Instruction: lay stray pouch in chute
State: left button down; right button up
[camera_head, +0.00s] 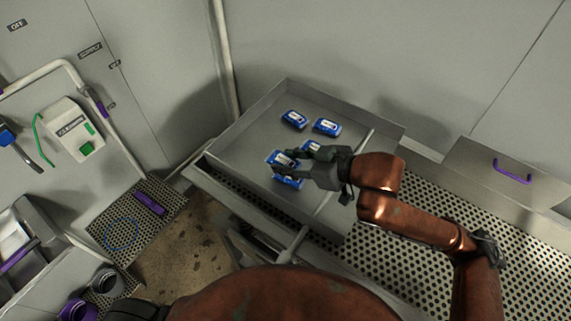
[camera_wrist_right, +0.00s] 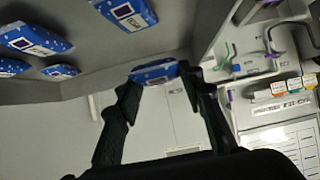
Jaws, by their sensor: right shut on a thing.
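My right gripper (camera_head: 290,165) reaches in from the right over the grey metal tray (camera_head: 250,118), with its fingers closed around a blue and white pouch (camera_head: 279,158). In the right wrist view the same pouch (camera_wrist_right: 153,73) sits between the tips of the two dark fingers. Several similar pouches lie in the tray, such as one at the back (camera_head: 294,118) and one to its right (camera_head: 327,127); others are close to the gripper and partly hidden by it. I cannot tell which part is the chute. My left gripper does not show.
Perforated metal decking (camera_head: 430,230) runs below and right of the tray. An open-topped bin with a purple handle (camera_head: 512,172) is at the right. A white box with green parts (camera_head: 72,128) is on the left wall. A perforated plate (camera_head: 115,225) lies at lower left.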

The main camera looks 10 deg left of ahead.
jog(key=shift+w+a+f, duration=0.25)
jog(key=shift+a+f, duration=0.1)
jog(key=shift+f, duration=0.1)
jog(key=f, duration=0.1)
jog(key=f+p, duration=0.1)
jog(key=f, duration=0.1)
jog(key=shift+w+a+f, duration=0.15)
jog(key=shift+w, duration=0.05)
jog(key=shift+f, duration=0.2)
jog(key=shift+f, duration=0.4)
jog(key=o, duration=1.2)
jog(key=shift+c, duration=0.2)
jog(key=shift+r, duration=0.15)
